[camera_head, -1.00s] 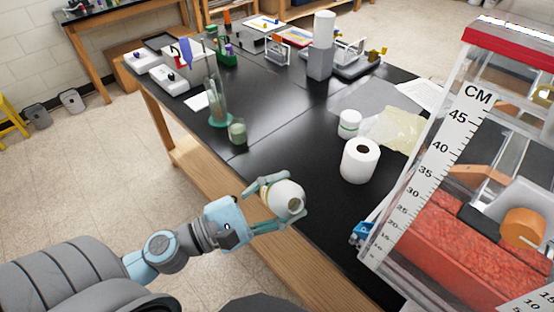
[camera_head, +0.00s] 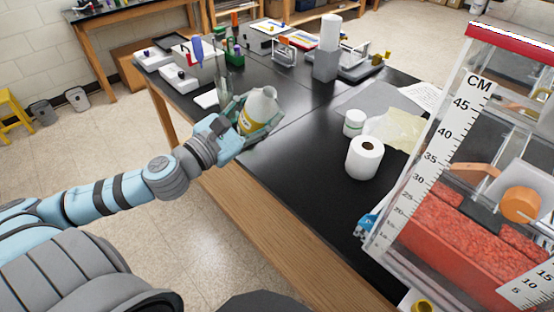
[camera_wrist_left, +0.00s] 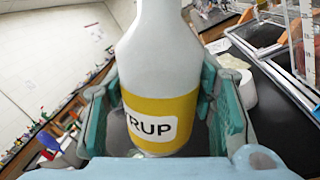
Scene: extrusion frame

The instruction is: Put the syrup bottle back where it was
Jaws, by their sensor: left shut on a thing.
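The syrup bottle (camera_head: 261,108) is white with a yellow label. My left gripper (camera_head: 256,122) is shut around its body and holds it over the left front part of the black table, tilted in the head view. In the left wrist view the bottle (camera_wrist_left: 160,60) fills the middle between the teal fingers, and "RUP" shows on its label. I cannot tell whether its base touches the table. The gripper hides part of the table and what stands behind it. My right gripper is not in view.
A white roll (camera_head: 364,158) and a small white jar (camera_head: 354,122) stand on the black table (camera_head: 300,150). A tall clear tank (camera_head: 450,150) with a CM scale is at the right. White boxes (camera_head: 185,78) lie at the back left. The table's middle is clear.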

